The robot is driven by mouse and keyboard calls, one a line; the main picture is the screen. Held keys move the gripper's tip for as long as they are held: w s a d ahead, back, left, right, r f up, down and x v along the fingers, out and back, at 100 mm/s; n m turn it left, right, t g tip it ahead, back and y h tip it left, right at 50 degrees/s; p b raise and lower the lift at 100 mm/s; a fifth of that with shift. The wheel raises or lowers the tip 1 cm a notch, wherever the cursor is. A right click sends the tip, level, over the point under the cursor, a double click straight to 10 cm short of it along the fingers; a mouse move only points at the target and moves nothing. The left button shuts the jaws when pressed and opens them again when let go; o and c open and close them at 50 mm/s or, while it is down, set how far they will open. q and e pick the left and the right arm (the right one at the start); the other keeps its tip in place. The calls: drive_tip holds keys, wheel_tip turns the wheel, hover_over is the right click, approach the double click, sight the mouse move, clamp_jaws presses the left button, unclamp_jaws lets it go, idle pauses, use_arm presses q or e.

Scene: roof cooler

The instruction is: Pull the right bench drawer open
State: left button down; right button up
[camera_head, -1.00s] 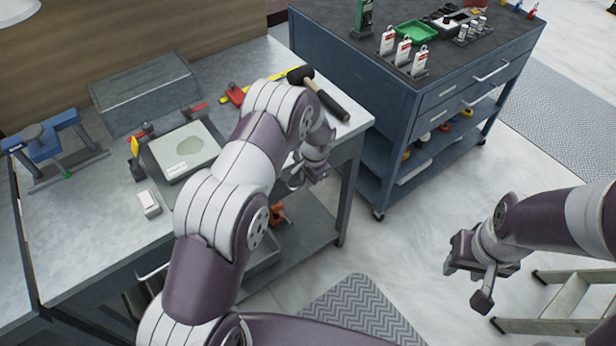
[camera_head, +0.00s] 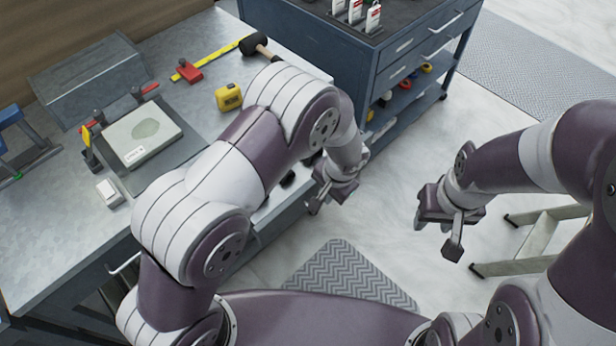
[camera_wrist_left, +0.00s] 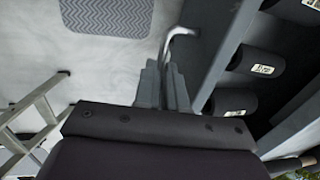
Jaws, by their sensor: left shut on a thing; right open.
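The workbench (camera_head: 50,245) runs along the left, with its right part behind my left arm. My left gripper (camera_head: 318,203) is at the bench's front right side. In the left wrist view its fingers (camera_wrist_left: 165,88) are shut on a pale bar handle (camera_wrist_left: 177,42). Beside the handle is a dark grey drawer front (camera_wrist_left: 222,60), with black cylinders with labels (camera_wrist_left: 262,68) inside behind it, so the drawer stands at least partly open. In the head view my arm hides most of this drawer. My right gripper (camera_head: 440,228) is open and empty above the floor.
A blue tool cabinet (camera_head: 335,60) stands behind the bench's right end. A step stool (camera_head: 540,240) is at the right and a grey mat (camera_head: 345,280) lies on the floor. A mallet (camera_head: 258,46) and yellow tape measure (camera_head: 228,97) lie on the bench.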

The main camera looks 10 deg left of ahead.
use_arm(q)
drive_tip(key=shift+s+d+b, duration=0.15)
drive_tip(key=shift+s+d, duration=0.7)
drive_tip(key=shift+d, duration=0.3)
drive_tip(key=shift+s+d+b, duration=0.15)
drive_tip(key=shift+s+d, duration=0.7)
drive_tip(key=shift+d, duration=0.25)
drive_tip(key=shift+r, duration=0.1)
drive_tip(key=c, duration=1.2)
unclamp_jaws()
wheel_tip(320, 180, up, 12)
drive_tip(key=s+d, duration=0.1)
drive_tip(key=shift+s+d+r, duration=0.2)
drive_tip(key=shift+s+d, duration=0.1)
drive_tip(key=shift+d, duration=0.1)
